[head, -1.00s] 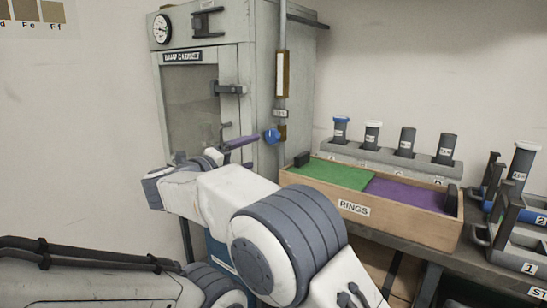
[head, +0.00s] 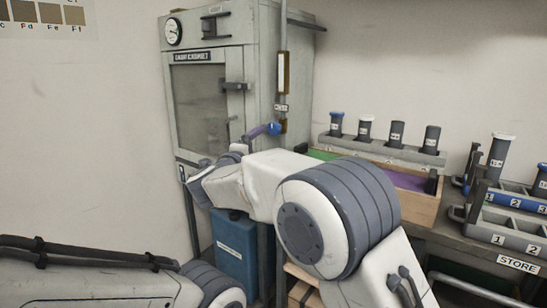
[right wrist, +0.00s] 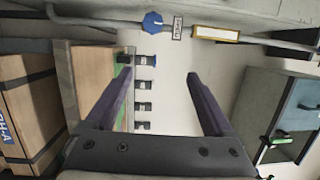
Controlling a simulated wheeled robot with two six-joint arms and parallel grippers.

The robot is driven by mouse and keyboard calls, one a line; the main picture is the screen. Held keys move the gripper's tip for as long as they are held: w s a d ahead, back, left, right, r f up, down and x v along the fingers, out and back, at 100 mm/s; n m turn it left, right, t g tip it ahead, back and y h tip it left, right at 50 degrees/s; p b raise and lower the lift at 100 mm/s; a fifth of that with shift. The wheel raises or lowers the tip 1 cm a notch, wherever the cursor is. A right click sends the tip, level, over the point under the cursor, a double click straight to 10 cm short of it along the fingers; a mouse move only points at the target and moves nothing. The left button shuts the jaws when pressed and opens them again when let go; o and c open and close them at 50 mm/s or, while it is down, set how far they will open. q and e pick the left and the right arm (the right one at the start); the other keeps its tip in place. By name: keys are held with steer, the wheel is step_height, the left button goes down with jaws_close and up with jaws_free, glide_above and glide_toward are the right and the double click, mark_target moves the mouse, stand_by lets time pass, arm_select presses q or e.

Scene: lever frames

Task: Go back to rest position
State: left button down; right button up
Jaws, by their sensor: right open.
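My right gripper (head: 263,131) shows only in part in the head view, its purple finger near the blue knob (head: 274,128) in the picture. In the right wrist view my right gripper (right wrist: 158,77) is open, with two purple fingers apart and only wall and distant items between them. The blue knob (right wrist: 152,23) is above the fingers there, and I see no contact. My right arm crosses the middle of the head view, elbow raised. My left arm lies along the lower left; its gripper is out of view.
A grey cabinet (head: 205,100) with its door closed stands behind my right arm. The wooden rings box (head: 420,208) is partly hidden by that arm. A rack (head: 375,150) of several dark cylinders stands behind it. Store trays (head: 510,232) are right. A blue container (head: 235,250) is below.

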steer(key=s+d+f+n+g+y, duration=0.3)
steer(key=d+f+n+y, duration=0.15)
steer(key=f+n, duration=0.35)
steer(key=s+d+f+n+g+y, duration=0.2)
steer(key=s+d+f+n+y, duration=0.15)
steer(key=d+f+n, duration=0.35)
steer(key=s+d+f+n+g, duration=0.25)
steer(key=s+d+f, duration=0.2)
steer(key=s, duration=0.35)
steer(key=s+d+f+n+g, duration=0.25)
steer(key=s+f+g, duration=0.2)
steer(key=s, duration=0.45)
steer(key=s+d+f+n+g, duration=0.2)
steer(key=s+d+f+g, duration=0.15)
steer(key=s+f, duration=0.35)
steer(key=s+a+r+n+g, duration=0.1)
steer(key=s+a+r+n, duration=0.3)
steer(key=s+a, duration=0.3)
steer(key=s+a+r+n+g, duration=0.1)
steer(key=s+a+r+n, duration=0.25)
steer(key=s+a, duration=0.35)
step_height(320, 180, up, 29)
steer(key=p, duration=2.9)
steer(key=shift+s, duration=0.3)
